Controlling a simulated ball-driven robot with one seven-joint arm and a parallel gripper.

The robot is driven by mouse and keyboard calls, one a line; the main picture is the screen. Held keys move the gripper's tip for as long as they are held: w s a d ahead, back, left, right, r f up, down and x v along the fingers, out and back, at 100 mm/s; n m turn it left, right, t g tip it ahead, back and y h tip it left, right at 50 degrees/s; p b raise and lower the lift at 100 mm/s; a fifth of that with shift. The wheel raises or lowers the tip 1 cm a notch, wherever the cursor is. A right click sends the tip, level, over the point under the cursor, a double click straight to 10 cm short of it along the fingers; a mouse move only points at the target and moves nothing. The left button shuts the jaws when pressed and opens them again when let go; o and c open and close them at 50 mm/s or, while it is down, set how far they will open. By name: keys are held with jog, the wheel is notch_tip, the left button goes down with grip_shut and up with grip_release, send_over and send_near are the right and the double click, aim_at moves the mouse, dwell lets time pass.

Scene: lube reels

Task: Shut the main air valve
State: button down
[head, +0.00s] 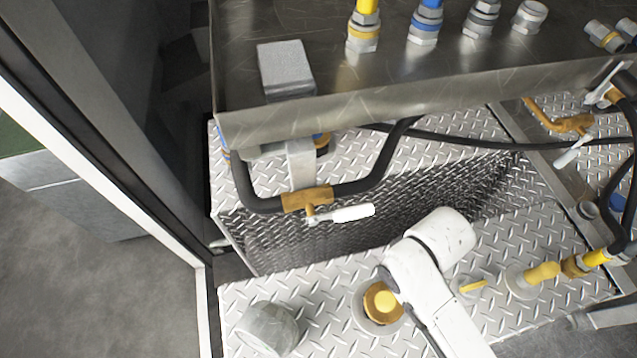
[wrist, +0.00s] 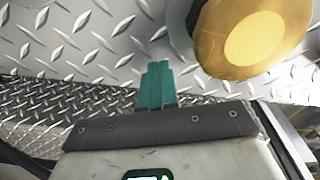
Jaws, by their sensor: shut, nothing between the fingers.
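A brass valve (head: 307,199) sits in a black hose under the front edge of the metal shelf. Its white lever (head: 343,213) points right, roughly along the hose. A second brass valve (head: 574,123) with white levers near it is at the far right; no label shows which is the main air valve. In the wrist view my gripper's teal fingers (wrist: 156,72) are together and empty, over diamond plate beside a round brass cap (wrist: 250,38). No valve lever shows in the wrist view. In the head view my gripper is not visible; my white arm is at the lower middle.
The metal shelf (head: 400,75) with capped fittings overhangs the valve. Below is a diamond-plate tank top (head: 320,290) with a brass cap (head: 382,301), a grey cylinder (head: 268,328) and a yellow fitting (head: 541,273). A door frame (head: 204,300) stands at left.

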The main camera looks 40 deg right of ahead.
jog(key=shift+w, duration=0.4)
jog(key=c, duration=1.8)
grip_release()
jog(key=shift+c, duration=0.2)
